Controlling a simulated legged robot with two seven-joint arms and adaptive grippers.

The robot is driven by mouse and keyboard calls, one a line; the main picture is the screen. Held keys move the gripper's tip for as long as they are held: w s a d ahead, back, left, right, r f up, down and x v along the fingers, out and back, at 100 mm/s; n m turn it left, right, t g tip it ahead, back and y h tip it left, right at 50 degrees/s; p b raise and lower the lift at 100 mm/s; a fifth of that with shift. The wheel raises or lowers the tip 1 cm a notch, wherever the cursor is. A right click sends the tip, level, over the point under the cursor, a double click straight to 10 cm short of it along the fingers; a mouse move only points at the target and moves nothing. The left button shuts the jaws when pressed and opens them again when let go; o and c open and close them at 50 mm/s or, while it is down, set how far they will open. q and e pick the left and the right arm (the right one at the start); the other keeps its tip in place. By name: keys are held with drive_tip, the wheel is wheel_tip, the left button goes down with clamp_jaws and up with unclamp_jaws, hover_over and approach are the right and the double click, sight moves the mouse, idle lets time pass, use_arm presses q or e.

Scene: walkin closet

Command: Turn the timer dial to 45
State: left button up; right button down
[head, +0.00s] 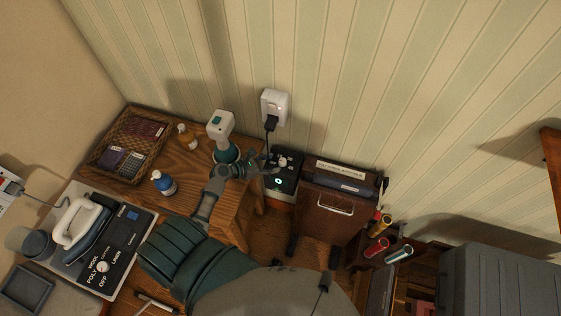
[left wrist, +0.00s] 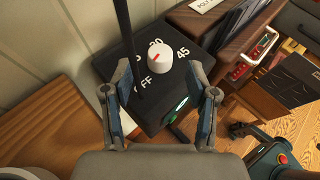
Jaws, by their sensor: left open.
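The timer is a black box (left wrist: 190,75) with a white round dial (left wrist: 160,56) on its top face. White marks around the dial include 45 to its right and OFF below left. The dial has a short red mark, but I cannot tell exactly which label it points at. In the head view the timer (head: 288,184) stands by the wall below an outlet. My left gripper (left wrist: 160,92) is open, its fingers apart on the near side of the dial, not closed on it. In the head view the left gripper (head: 264,166) is at the timer's left side. My right gripper is not in view.
A black cord (left wrist: 129,45) rises in front of the timer toward the outlet (head: 274,104). A brown cabinet (head: 328,200) stands close on the right. A wooden table (head: 180,180) on the left holds a basket (head: 104,156), bottles and a white-topped device (head: 221,124).

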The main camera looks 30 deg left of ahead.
sight(280, 161)
use_arm(q)
drive_tip(key=shift+x, duration=2.25)
